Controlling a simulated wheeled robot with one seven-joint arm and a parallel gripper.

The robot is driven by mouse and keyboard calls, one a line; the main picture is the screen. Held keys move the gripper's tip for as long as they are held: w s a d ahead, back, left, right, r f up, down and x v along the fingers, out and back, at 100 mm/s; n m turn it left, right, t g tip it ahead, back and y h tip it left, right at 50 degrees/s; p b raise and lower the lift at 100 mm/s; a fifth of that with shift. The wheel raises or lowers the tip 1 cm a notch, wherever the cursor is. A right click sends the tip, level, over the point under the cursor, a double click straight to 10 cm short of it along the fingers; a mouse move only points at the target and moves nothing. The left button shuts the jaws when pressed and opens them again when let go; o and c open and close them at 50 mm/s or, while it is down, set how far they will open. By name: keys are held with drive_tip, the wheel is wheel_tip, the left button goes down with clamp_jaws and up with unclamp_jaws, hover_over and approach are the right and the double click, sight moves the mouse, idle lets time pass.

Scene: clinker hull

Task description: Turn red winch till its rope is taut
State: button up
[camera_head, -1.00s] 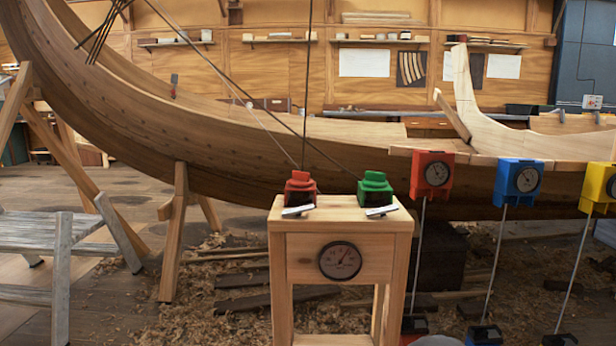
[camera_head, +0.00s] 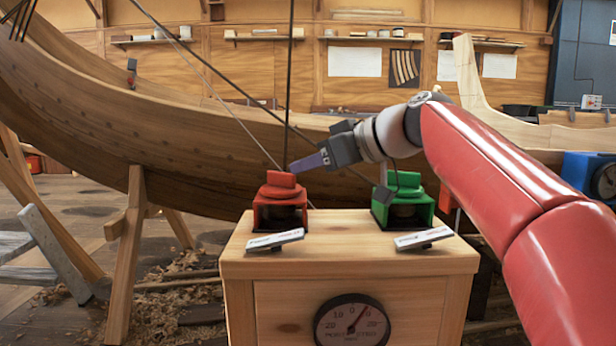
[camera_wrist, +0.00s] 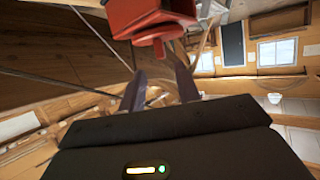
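The red winch (camera_head: 280,206), with a flat red knob on top, stands on the left of a wooden stand. My gripper (camera_head: 291,168) reaches in from the right, its purple fingers just above and right of the knob. In the wrist view my gripper (camera_wrist: 158,66) has its two fingers apart with nothing held between them. The red winch (camera_wrist: 145,14) shows just beyond the fingertips. Ropes (camera_head: 288,80) run up from around the winches; which one belongs to the red winch, and how slack it is, I cannot tell.
The green winch (camera_head: 404,203) stands right of the red one, beneath my arm. Labels lie before both winches. A round dial (camera_head: 352,322) is on the stand's (camera_head: 240,262) front. The wooden hull (camera_head: 120,130) is close behind. A blue box with a dial (camera_head: 590,177) hangs at right.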

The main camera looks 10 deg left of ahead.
sight(284, 173)
drive_tip(key=x, duration=0.7)
drive_tip(key=shift+a+f, duration=0.1)
drive_tip(key=shift+a, duration=0.15)
clamp_jaws()
